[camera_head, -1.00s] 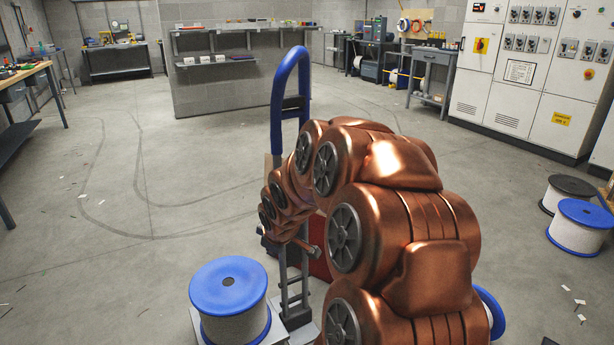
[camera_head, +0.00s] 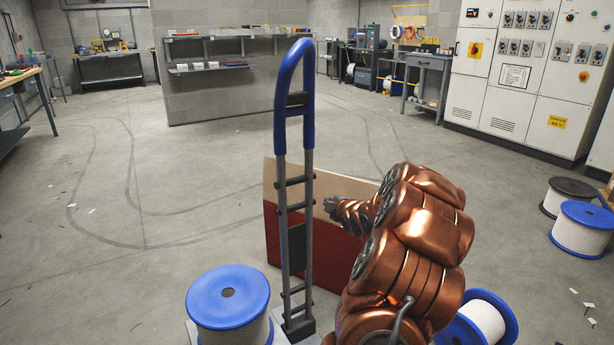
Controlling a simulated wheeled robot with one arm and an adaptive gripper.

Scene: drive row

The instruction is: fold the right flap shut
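A box-like thing stands on the floor behind the blue-handled hand truck. It has a dark red lower face (camera_head: 335,258) and a tan upright panel (camera_head: 330,184) along its top, which looks like a raised flap. I cannot tell whether this is the right flap; the inside and other flaps are not clearly visible. My copper arm reaches in from the lower right. My gripper (camera_head: 332,207) is small and grey in view, in front of or against the tan panel, just right of the hand truck. Contact and finger opening cannot be made out.
The hand truck (camera_head: 281,110) stands upright between me and the box. A blue-topped spool (camera_head: 228,296) is at near left, another (camera_head: 482,322) beside my arm. More spools (camera_head: 580,230) stand right, before grey cabinets (camera_head: 520,75).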

